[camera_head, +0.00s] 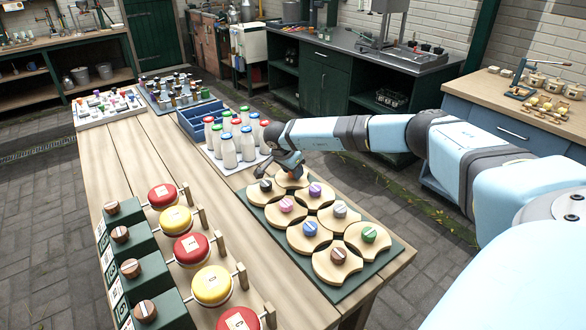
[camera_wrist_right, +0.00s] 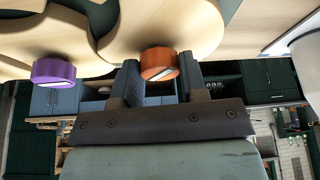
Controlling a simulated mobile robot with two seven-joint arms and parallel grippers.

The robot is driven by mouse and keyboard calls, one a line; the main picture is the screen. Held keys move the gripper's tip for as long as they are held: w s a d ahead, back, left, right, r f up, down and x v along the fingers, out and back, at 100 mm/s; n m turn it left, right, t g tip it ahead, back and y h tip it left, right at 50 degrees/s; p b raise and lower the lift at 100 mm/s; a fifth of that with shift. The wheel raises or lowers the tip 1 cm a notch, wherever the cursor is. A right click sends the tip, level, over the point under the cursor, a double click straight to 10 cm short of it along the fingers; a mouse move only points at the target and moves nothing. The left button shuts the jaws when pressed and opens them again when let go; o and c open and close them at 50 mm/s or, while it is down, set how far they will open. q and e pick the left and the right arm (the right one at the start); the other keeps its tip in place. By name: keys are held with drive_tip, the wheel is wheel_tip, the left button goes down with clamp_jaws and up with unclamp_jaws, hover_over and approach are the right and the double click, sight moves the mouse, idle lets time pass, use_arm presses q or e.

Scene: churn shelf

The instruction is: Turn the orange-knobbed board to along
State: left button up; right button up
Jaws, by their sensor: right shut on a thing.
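The orange-knobbed board (camera_head: 299,183) is a light wooden board at the far corner of a green base (camera_head: 384,272). My right gripper (camera_head: 292,172) is over it and hides most of its knob. In the right wrist view, the orange knob (camera_wrist_right: 158,64) sits between the two fingers of my right gripper (camera_wrist_right: 160,82), which is shut on it. A white mark runs across the knob's face. Whether the board lies along or across cannot be told clearly. My left gripper is not in view.
Neighbouring boards have a black knob (camera_head: 266,184), a purple knob (camera_head: 315,190) and a pink knob (camera_head: 286,205), close around the held one. Milk bottles (camera_head: 228,150) stand just behind. Red and yellow discs on rods (camera_head: 191,248) are at the left.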

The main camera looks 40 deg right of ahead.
drive_tip(key=m+g, duration=0.1)
drive_tip(key=m, duration=0.1)
drive_tip(key=m+g, duration=0.1)
drive_tip(key=m, duration=0.2)
drive_tip(key=shift+w+m+y, duration=0.15)
drive_tip(key=shift+m+y, duration=0.15)
drive_tip(key=m, duration=0.2)
drive_tip(key=m+g+y, duration=0.1)
drive_tip(key=m, duration=0.1)
drive_tip(key=shift+w+d+m+g, duration=0.1)
drive_tip(key=shift+m+g, duration=0.2)
drive_tip(key=shift+m, duration=0.1)
drive_tip(key=o, duration=0.9)
drive_tip(key=v, duration=1.4)
drive_tip(key=shift+w+d, duration=0.1)
drive_tip(key=shift+d, duration=0.05)
